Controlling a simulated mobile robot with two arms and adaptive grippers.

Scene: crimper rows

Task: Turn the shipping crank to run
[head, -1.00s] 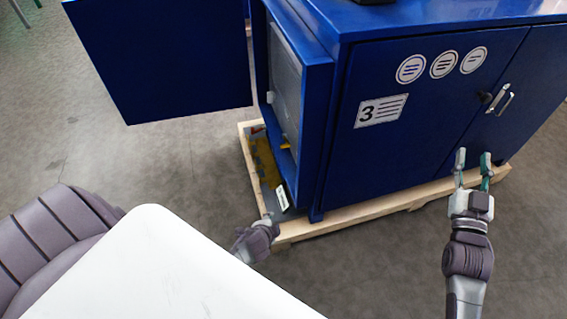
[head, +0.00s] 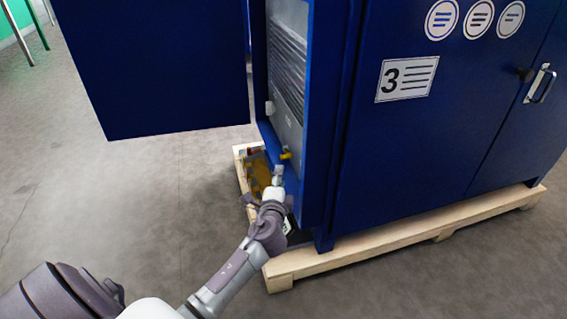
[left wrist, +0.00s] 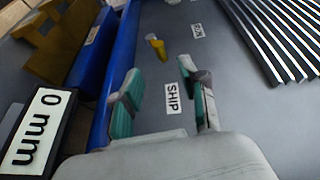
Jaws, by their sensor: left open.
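The shipping crank is a small yellow handle (head: 286,155) low on the grey panel inside the open side of the blue cabinet (head: 400,150). In the left wrist view the yellow crank (left wrist: 156,46) lies ahead of my fingertips, beside a "RUN" label (left wrist: 197,31) and above a "SHIP" label (left wrist: 173,98). My left gripper (head: 277,176) is just below the crank in the head view. In the left wrist view the left gripper (left wrist: 158,85) is open and empty, its green-padded fingers apart and short of the crank. My right gripper is not in view.
The cabinet stands on a wooden pallet (head: 400,231). Its blue door (head: 160,70) hangs open at the left. Grey ribs (left wrist: 280,40) are at the upper right.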

